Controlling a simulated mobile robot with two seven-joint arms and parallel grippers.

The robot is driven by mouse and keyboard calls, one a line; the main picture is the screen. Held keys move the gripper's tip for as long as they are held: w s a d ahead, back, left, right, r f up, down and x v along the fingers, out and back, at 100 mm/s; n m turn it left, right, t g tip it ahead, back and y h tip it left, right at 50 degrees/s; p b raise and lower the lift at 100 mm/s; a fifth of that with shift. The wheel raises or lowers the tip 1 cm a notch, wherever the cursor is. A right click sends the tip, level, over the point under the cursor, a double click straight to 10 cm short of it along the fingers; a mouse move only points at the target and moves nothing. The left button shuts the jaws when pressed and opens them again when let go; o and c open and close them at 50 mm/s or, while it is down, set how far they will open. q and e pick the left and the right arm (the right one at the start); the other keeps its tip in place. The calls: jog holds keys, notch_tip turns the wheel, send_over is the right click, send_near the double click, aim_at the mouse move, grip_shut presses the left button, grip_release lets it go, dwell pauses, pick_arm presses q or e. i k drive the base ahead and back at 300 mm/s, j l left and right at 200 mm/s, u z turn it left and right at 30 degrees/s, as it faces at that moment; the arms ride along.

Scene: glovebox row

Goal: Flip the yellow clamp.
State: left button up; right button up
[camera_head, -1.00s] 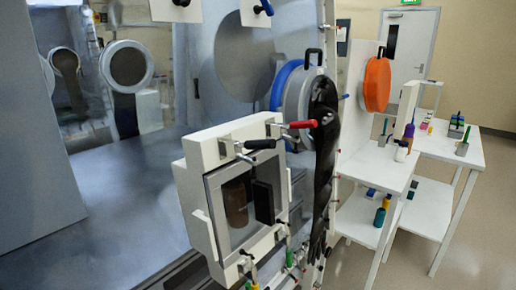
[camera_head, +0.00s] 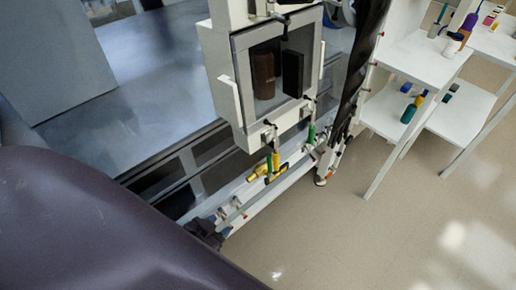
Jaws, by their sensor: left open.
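The yellow clamp (camera_head: 276,160) is a small handle hanging roughly upright below the lower edge of the white-framed door (camera_head: 235,104). My left arm fills the lower left as a large dark shape. My left gripper (camera_head: 212,230) is a small dark shape just past the arm's edge, open, below and left of the yellow clamp and apart from it. Its fingers are hard to make out. My right gripper is not in view.
A brass-yellow fitting (camera_head: 257,175) sits on the lower rail just below the clamp. A black glove (camera_head: 362,60) hangs right of the door. White shelves (camera_head: 412,55) with bottles stand at the right. The floor (camera_head: 350,235) in front is clear.

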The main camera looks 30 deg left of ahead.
aim_at(276, 163)
jog(key=l+u, duration=0.15)
jog(key=u, duration=0.35)
jog(key=i+l+u, duration=0.1)
jog(key=u, duration=0.4)
jog(key=k+l, duration=0.05)
jog(key=l, duration=0.05)
